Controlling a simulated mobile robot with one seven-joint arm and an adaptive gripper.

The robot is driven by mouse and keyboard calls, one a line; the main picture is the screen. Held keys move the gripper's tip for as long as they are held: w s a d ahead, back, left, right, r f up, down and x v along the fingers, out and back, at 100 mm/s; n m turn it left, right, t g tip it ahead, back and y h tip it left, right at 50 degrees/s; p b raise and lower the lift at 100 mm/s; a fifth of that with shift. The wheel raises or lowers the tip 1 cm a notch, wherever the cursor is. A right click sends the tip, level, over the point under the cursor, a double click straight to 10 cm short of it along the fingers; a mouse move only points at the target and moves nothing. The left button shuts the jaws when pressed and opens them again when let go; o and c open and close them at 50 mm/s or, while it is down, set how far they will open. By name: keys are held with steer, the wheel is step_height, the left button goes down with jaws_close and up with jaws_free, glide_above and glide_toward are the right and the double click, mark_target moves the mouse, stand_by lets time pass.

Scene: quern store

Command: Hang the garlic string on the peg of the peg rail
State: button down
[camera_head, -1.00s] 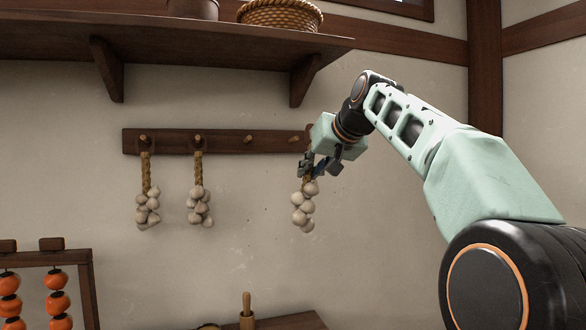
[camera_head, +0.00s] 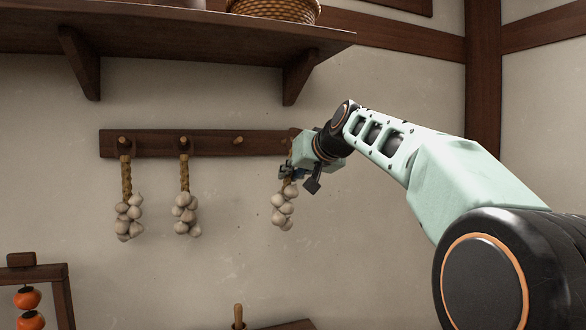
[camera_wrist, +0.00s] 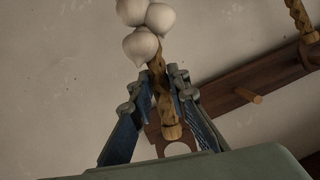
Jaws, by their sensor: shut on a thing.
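The garlic string (camera_head: 283,208), a braid with pale bulbs below, hangs from my gripper (camera_head: 293,176) in front of the right part of the peg rail (camera_head: 211,144). In the wrist view, both fingers of my gripper (camera_wrist: 160,103) are shut on the braid (camera_wrist: 160,85). A dark tab with a round hole (camera_wrist: 154,134) shows at the braid's end; pale wall shows through the hole. A bare peg (camera_head: 238,140) sits left of my gripper, and a bare peg (camera_wrist: 248,96) shows in the wrist view.
Two other garlic strings hang on the left pegs, one far left (camera_head: 129,214) and one beside it (camera_head: 186,208). A shelf (camera_head: 190,38) with brackets and a basket (camera_head: 270,10) runs above the rail. A frame with orange fruits (camera_head: 28,298) stands lower left.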

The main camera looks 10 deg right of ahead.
steer(key=w+a+f+p, duration=0.1)
steer(key=w+p, duration=0.5)
steer(key=w, duration=0.1)
steer(key=shift+w+a, duration=0.25)
steer(key=shift+w, duration=0.15)
stand_by(0.5)
stand_by(0.5)
steer(key=c, duration=1.8)
jaws_free()
steer(key=shift+o, duration=0.2)
steer(key=shift+f, duration=0.1)
